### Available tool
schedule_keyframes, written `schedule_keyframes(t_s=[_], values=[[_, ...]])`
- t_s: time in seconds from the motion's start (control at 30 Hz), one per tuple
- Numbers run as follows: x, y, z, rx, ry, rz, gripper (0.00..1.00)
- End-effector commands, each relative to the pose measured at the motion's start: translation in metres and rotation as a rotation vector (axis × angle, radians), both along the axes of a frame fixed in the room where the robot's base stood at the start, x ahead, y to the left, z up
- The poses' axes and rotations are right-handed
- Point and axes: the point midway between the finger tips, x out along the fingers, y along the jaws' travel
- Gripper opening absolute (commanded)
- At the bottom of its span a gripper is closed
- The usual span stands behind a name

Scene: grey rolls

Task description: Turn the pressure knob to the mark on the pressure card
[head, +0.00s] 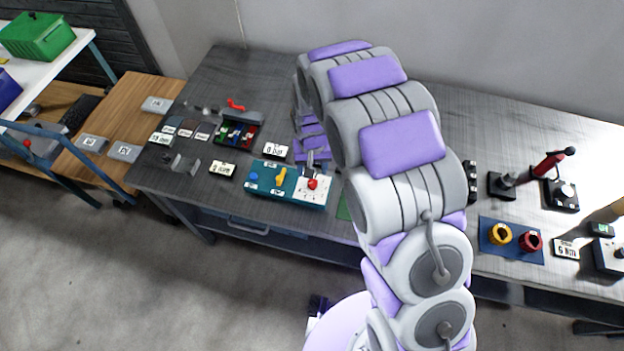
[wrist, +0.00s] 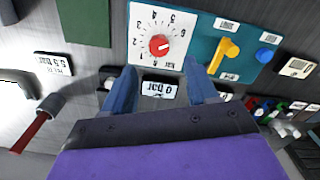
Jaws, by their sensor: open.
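The red pressure knob (head: 312,184) sits on a white numbered dial at the right end of a teal panel (head: 262,190). In the wrist view, which looks upside down, the knob (wrist: 159,45) shows clearly, but its pointer is too small to read surely. The pressure card (wrist: 54,65) lies left of the panel there; it ends in "bar", and its number is hard to read. My arm seems to hide it in the head view. My gripper (wrist: 160,70) is open and empty, its fingers at the dial's near side in the picture, not around the knob.
A "0 bar" display (wrist: 158,90) shows between my fingers. A yellow lever (wrist: 228,50) and blue button (wrist: 264,55) share the panel. A green mat (wrist: 85,20) lies beside it. A red-handled tool (wrist: 38,122) is at lower left.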

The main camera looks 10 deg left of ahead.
Motion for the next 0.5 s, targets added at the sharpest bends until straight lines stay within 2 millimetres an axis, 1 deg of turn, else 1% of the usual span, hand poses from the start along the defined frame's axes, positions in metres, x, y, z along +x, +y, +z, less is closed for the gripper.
schedule_keyframes(t_s=[0.03,0.2,0.33,0.5], values=[[-0.001,0.000,-0.013,-0.001,0.003,0.000,0.58],[-0.001,-0.001,-0.042,-0.001,0.003,0.001,0.58],[0.000,-0.001,-0.059,0.000,0.001,0.001,0.58],[0.000,-0.001,-0.068,0.001,0.000,0.001,0.58]])
